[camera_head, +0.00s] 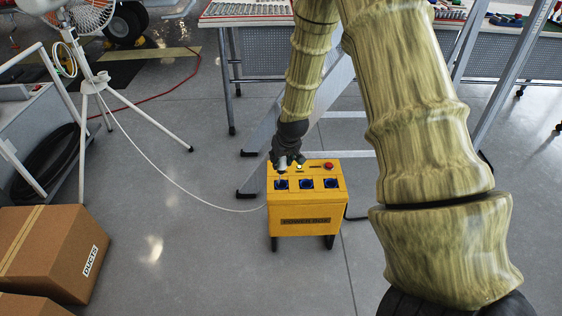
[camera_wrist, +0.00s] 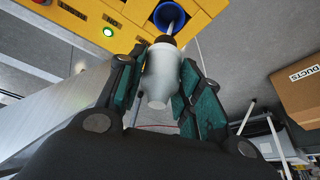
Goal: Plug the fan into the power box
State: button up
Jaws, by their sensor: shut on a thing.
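The yellow power box (camera_head: 308,222) stands on the floor in the middle of the head view, with several blue sockets on top. My gripper (camera_head: 282,168) is over its back left part, close to the left socket (camera_head: 281,184). In the wrist view my gripper (camera_wrist: 157,95) is shut on a white plug (camera_wrist: 160,75) with a dark collar. The plug's metal tip points at a blue socket (camera_wrist: 172,18) and overlaps its opening; I cannot tell how deep it sits. The white fan (camera_head: 88,15) stands on a tripod at the upper left, its white cable running along the floor towards the box.
A cardboard box (camera_head: 52,252) marked DUCTS sits at the lower left. A ladder (camera_head: 345,115) and a table (camera_head: 245,22) stand behind the power box. A green light (camera_wrist: 108,32) glows on the box.

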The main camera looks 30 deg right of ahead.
aim_at(281, 170)
jog(key=shift+f+b, duration=2.35)
jog(key=shift+f, duration=0.45)
jog(key=shift+p, duration=0.8)
jog(key=shift+f+b, duration=0.4)
jog(key=shift+f, duration=1.25)
jog(key=o, duration=1.6)
jog(key=shift+r, duration=0.1)
jog(key=shift+r+p, duration=4.7)
jog(key=shift+r, duration=0.7)
